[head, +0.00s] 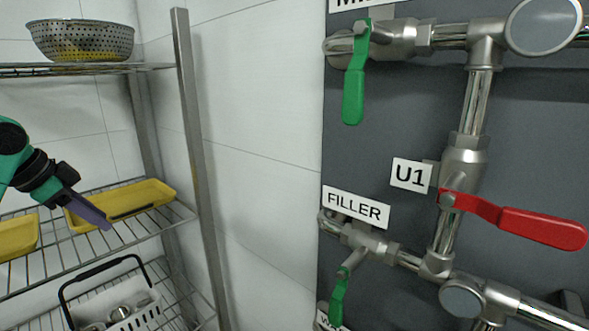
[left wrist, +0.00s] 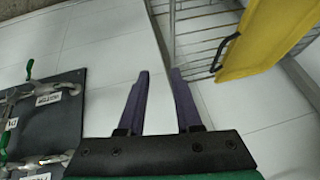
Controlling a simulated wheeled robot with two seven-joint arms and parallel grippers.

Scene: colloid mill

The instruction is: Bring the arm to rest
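My left gripper (head: 92,214) shows at the left of the head view, in front of the wire shelf that holds yellow trays. In the left wrist view its two purple fingers (left wrist: 158,100) are apart with nothing between them, so it is open and empty. The fingers point toward the white tiled wall and the edge of the rack. My right gripper is in neither view.
A metal rack (head: 190,130) stands at left with a colander (head: 82,40), yellow trays (head: 150,195) and a white basket (head: 128,318). At right, a dark panel (head: 400,140) carries pipes, green-handled valves (head: 354,85) and a red-handled valve (head: 540,227).

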